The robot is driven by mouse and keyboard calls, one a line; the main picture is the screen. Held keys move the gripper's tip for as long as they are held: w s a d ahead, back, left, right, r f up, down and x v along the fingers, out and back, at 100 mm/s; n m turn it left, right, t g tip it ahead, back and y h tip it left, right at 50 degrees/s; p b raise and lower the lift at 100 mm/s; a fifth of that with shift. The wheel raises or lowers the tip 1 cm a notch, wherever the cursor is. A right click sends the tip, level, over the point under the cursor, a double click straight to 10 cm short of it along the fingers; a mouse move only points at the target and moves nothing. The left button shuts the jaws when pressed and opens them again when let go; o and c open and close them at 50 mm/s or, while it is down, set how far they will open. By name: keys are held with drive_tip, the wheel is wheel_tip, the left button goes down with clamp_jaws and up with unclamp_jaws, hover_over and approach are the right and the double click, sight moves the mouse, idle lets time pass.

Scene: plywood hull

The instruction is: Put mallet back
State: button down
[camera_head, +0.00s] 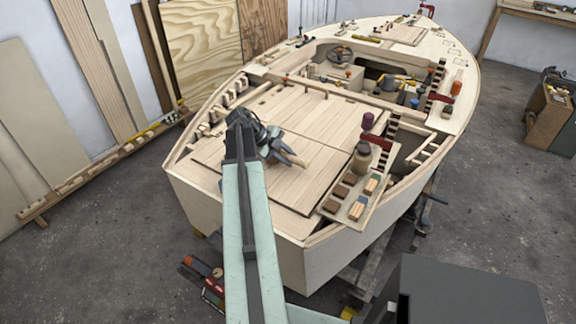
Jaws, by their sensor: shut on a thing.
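My arm reaches up over the pale plywood deck of the hull (225,208). My gripper (284,153) is above the planked deck, left of the block tray. It is shut on a small pale wooden piece, which looks like the mallet (300,155). Only a part of the mallet shows beside the dark fingers. The gripper hides the rest, so its full shape and tilt cannot be told. I cannot tell whether the mallet touches the deck.
A tray (335,207) with several coloured blocks lies on the right deck edge. A brown jar (362,162) and a purple cylinder (368,121) stand near it. Tools crowd the cockpit beyond. The deck planks (310,112) behind my gripper are mostly clear.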

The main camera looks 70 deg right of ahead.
drive_tip(key=shift+f+b, duration=0.35)
drive_tip(key=shift+f, duration=0.6)
drive_tip(key=shift+r, duration=0.25)
drive_tip(key=c, duration=1.5)
unclamp_jaws()
drive_tip(key=shift+f, duration=0.1)
drive_tip(key=shift+o, duration=0.2)
drive_tip(key=p+v, duration=0.9)
drive_tip(key=v, duration=0.3)
drive_tip(key=shift+p, duration=0.3)
drive_tip(key=shift+w, duration=0.1)
